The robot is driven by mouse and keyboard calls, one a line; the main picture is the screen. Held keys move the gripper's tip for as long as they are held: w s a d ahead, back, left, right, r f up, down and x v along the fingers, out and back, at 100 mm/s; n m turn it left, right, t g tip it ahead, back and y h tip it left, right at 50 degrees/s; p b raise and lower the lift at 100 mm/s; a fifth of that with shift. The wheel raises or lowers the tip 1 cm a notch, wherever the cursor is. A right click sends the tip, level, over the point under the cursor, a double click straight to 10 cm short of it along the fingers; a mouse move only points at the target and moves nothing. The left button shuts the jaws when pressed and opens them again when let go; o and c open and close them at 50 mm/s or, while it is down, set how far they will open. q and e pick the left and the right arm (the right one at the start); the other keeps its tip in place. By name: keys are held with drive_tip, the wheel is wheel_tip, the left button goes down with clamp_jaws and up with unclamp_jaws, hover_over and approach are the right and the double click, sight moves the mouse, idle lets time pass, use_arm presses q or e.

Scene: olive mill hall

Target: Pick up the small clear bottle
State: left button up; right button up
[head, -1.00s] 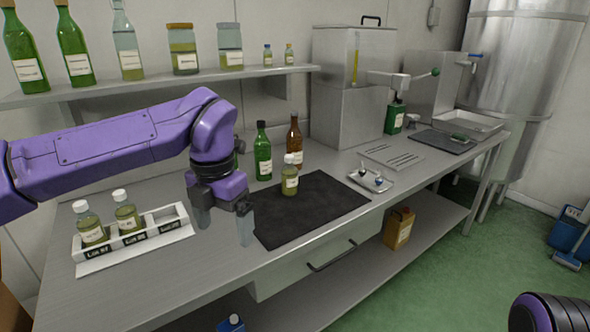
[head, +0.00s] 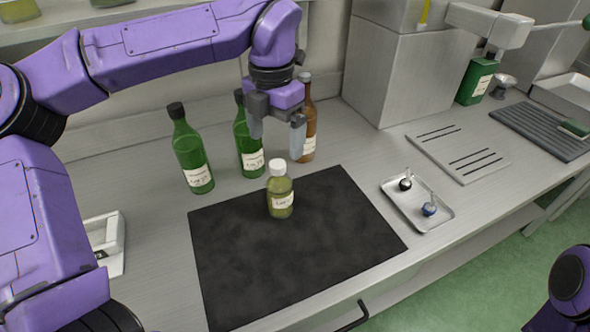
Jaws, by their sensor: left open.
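The small clear bottle (head: 280,192) stands upright on the dark mat (head: 300,250), near its back edge. It has a white cap, a pale label and yellow-green liquid inside. My left gripper (head: 277,139) is open and empty, with its fingers pointing down. In the picture it appears just above the bottle's cap, in front of a green bottle and the brown bottle. I cannot tell how far it is from the bottle in depth. My right gripper is not in view.
Two green bottles (head: 190,150) and a brown bottle (head: 307,125) stand behind the mat. A small tray (head: 440,217) with two small round-ended items lies to the right. A white rack (head: 112,240) is partly hidden at left. The mat's front is clear.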

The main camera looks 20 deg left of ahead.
sight(278, 163)
use_arm(q)
drive_tip(key=f, duration=0.1)
drive_tip(key=s+f, duration=0.1)
drive_tip(key=f, duration=0.2)
drive_tip(key=shift+s+f, duration=0.3)
drive_tip(key=shift+s, duration=0.1)
drive_tip(key=f, duration=0.2)
drive_tip(key=w+f+p, duration=0.1)
drive_tip(key=f, duration=0.1)
drive_tip(key=shift+w+d+f, duration=0.15)
drive_tip(key=shift+w+f, duration=0.05)
drive_tip(key=shift+f, duration=0.15)
drive_tip(key=shift+s+f, duration=0.2)
drive_tip(key=shift+f, duration=0.1)
clamp_jaws()
